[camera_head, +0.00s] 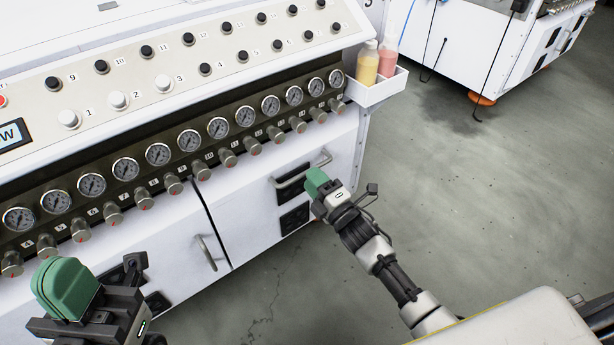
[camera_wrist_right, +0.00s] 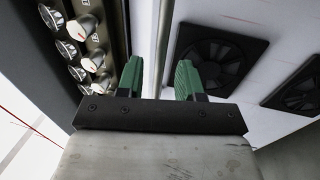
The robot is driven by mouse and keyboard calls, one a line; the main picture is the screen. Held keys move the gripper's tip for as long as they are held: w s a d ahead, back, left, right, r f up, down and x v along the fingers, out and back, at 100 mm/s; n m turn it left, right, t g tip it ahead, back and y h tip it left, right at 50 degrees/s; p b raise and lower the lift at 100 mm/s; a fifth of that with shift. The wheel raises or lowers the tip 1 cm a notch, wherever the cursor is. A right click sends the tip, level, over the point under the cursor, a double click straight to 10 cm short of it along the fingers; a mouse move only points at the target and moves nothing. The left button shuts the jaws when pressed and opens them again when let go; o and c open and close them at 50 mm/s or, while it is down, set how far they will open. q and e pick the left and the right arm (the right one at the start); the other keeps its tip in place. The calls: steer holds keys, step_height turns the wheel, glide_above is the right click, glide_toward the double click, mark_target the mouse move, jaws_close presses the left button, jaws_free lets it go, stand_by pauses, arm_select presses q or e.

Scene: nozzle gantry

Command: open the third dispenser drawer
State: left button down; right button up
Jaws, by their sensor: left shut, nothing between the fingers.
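No part is clearly marked as a third dispenser drawer. The white machine front (camera_head: 245,215) has a horizontal bar handle (camera_head: 290,181) on its right panel and an upright handle (camera_head: 206,252) further left. My right gripper (camera_head: 316,180) is at the right part of the horizontal handle. In the right wrist view its green fingers (camera_wrist_right: 159,80) are apart, with a pale upright strip between them; I cannot tell whether they touch it. My left gripper (camera_head: 66,287) is shut and empty at the lower left, in front of the machine.
A row of gauges (camera_head: 158,154) and knobs (camera_head: 227,158) runs above the panels. Black vents (camera_head: 294,218) sit below the horizontal handle; one shows in the wrist view (camera_wrist_right: 222,58). A white bottle tray (camera_head: 378,90) juts out at right. The grey floor (camera_head: 480,200) is clear there.

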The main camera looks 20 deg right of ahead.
steer(key=shift+b+x, duration=0.3)
steer(key=shift+x, duration=1.15)
steer(key=shift+c, duration=0.3)
jaws_close()
